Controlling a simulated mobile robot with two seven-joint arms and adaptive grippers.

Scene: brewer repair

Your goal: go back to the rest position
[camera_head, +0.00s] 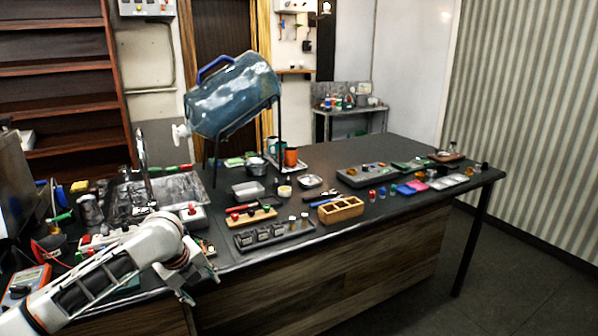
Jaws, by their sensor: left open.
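My left arm comes in from the lower left. My left gripper (199,281) hangs at the front edge of the dark counter (400,215), tilted down to the right. Its jaws are open, and I see nothing held between them. The wrist hides part of the counter edge and some small items behind it. My right gripper is not in view.
A blue water jug (232,95) lies tilted on a dark stand. A grey tray with dark blocks (272,234) and a wooden compartment box (340,209) sit near the front edge. A multimeter (25,284) lies at left. The floor at right is clear.

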